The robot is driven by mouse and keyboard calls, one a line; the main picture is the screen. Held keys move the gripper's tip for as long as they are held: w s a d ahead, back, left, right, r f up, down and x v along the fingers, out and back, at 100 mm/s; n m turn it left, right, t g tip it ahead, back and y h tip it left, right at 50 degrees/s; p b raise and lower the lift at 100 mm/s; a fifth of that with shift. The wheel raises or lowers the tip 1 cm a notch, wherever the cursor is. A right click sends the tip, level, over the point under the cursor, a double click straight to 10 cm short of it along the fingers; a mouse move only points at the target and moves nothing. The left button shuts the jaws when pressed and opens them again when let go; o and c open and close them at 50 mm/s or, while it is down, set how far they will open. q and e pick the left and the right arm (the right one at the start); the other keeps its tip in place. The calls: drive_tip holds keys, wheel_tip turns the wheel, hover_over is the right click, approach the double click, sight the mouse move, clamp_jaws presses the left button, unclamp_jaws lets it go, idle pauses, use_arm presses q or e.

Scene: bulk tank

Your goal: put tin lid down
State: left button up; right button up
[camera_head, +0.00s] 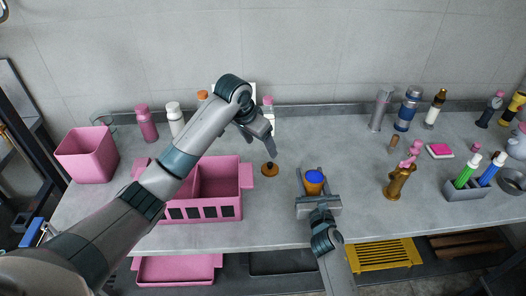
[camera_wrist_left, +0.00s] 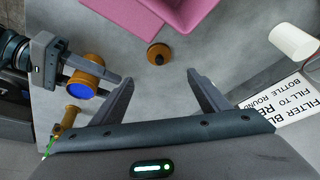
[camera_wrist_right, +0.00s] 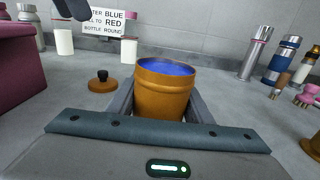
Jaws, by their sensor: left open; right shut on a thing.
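The tin lid (camera_head: 270,169), a brown disc with a dark knob, lies on the grey counter right of the pink divided box. It also shows in the left wrist view (camera_wrist_left: 158,54) and the right wrist view (camera_wrist_right: 102,82). My left gripper (camera_head: 262,144) is open and empty above and behind the lid, apart from it; its two fingers show in the left wrist view (camera_wrist_left: 161,82). My right gripper (camera_head: 314,186) is shut on the orange-brown tin (camera_wrist_right: 162,95), which is upright, uncovered and filled with blue stuff.
The pink divided box (camera_head: 205,208) stands under my left arm. A sign (camera_wrist_right: 108,20) and several bottles line the wall. A brass figure-like item (camera_head: 398,182) and a pen holder (camera_head: 465,191) stand to the right. The counter around the lid is clear.

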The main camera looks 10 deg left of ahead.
use_arm(q)
wheel_tip(320, 180, down, 3)
drive_tip(key=d+m+y, duration=0.1)
drive_tip(key=m+y, duration=0.1)
drive_tip(key=m, duration=0.3)
drive_tip(key=m+t+y, duration=0.3)
drive_tip(key=m+y, duration=0.1)
drive_tip(key=m, duration=1.2)
approach(270, 164)
drive_tip(key=shift+s+d+r+m+t+y, duration=0.15)
drive_tip(key=shift+s+d+r+m+y, duration=0.1)
drive_tip(key=shift+m, duration=0.45)
drive_tip(key=shift+s+d+r+m+t+y, duration=0.15)
drive_tip(key=shift+s+r+m+y, duration=0.1)
drive_tip(key=shift+m, duration=0.45)
drive_tip(key=shift+x, duration=3.45)
drive_tip(key=shift+f, duration=0.1)
drive_tip(key=shift+d+x, duration=0.15)
drive_tip(key=shift+x, duration=1.15)
drive_tip(key=shift+d+x, duration=0.15)
drive_tip(key=shift+x, duration=1.1)
drive_tip(key=shift+f, duration=0.2)
